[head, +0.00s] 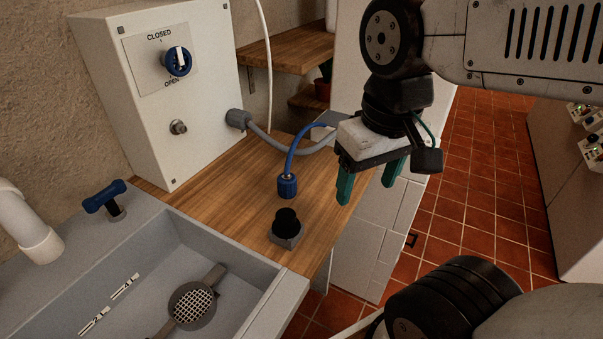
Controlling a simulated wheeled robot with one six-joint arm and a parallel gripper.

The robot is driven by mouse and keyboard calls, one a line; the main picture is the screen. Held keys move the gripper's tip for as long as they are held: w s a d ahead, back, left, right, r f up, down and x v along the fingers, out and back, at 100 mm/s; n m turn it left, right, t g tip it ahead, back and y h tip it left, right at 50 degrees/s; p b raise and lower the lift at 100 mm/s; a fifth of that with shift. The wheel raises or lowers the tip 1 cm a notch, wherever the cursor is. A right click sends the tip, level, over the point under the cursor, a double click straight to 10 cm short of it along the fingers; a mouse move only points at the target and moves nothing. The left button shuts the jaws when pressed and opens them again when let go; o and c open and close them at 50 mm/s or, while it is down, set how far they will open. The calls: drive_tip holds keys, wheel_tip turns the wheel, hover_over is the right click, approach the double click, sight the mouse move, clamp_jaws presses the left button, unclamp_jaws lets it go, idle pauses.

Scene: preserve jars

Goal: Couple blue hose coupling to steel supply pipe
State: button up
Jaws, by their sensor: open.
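The blue hose coupling (287,187) is at the end of a thin blue hose (297,148), over the wooden counter. Its end points down; I cannot tell whether it touches the counter. The steel supply pipe (178,127) is a short stub sticking out of the front of the white box, below the valve dial. My gripper (369,181) is open and empty, with its green fingers pointing down. It is to the right of the coupling, near the counter's right edge, and apart from it.
The white box has a blue dial (177,62) marked CLOSED and OPEN. A black knob on a grey base (287,228) stands in front of the coupling. A grey hose (290,150) runs behind. A sink (215,245) and blue-handled tap (105,200) are at lower left.

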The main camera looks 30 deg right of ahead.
drive_tip(key=w+f+m, duration=0.2)
drive_tip(key=w+f, duration=0.1)
drive_tip(key=w, duration=1)
drive_tip(key=m+g, duration=0.1)
drive_tip(key=m, duration=0.2)
hover_over(287, 177)
wheel_tip(287, 177, down, 8)
drive_tip(key=shift+r, duration=0.2)
drive_tip(key=shift+w+f, duration=0.25)
drive_tip(key=shift+f, duration=0.1)
drive_tip(key=f, duration=0.7)
drive_tip(key=shift+s+f, duration=0.2)
drive_tip(key=shift+f, duration=0.05)
drive_tip(key=c, duration=1.1)
